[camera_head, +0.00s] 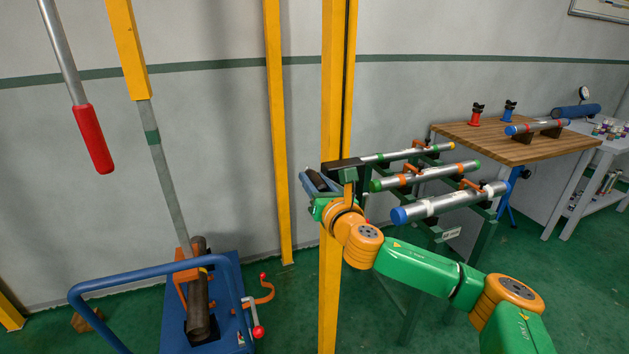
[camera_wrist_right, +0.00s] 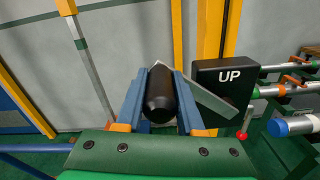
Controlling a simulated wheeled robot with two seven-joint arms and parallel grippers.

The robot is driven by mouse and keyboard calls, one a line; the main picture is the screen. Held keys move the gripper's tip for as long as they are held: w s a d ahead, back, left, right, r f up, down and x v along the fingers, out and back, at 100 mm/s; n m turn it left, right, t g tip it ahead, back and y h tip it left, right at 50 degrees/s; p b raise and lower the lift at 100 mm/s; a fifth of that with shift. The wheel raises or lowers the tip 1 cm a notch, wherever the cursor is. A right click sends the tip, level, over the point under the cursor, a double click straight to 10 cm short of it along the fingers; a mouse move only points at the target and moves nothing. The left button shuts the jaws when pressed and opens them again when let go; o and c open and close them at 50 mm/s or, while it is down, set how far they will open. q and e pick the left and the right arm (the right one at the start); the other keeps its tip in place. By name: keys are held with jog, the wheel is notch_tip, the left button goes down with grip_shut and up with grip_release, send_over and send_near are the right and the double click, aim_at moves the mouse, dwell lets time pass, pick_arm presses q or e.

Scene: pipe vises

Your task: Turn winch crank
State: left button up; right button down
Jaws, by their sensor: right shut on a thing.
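The winch shows as a black box marked UP (camera_wrist_right: 222,80) in the right wrist view. It is mounted on a yellow post, and in the head view the box (camera_head: 343,165) sits beside that post. A flat grey crank arm (camera_wrist_right: 207,100) runs from the box to a dark round handle (camera_wrist_right: 160,100). My right gripper (camera_head: 315,182) is at the handle. In the right wrist view its two blue fingers (camera_wrist_right: 161,78) are shut on the handle from both sides. My left gripper is not in view.
A pipe rack (camera_head: 437,210) with several pipes stands close to the right of the winch. A blue wheeled frame (camera_head: 232,270) holding a dark pipe is at lower left. A red-gripped bar (camera_head: 93,138) hangs at upper left. A wooden bench (camera_head: 515,140) is further right.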

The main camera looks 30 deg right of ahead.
jog(key=shift+a+f, duration=0.15)
jog(key=shift+f, duration=0.15)
notch_tip(320, 180, down, 20)
jog(key=d+n+b, duration=0.1)
jog(key=n, duration=1.6)
jog(key=shift+s+d+n+b, duration=0.3)
jog(key=shift+d+n, duration=0.1)
jog(key=shift+f, duration=0.1)
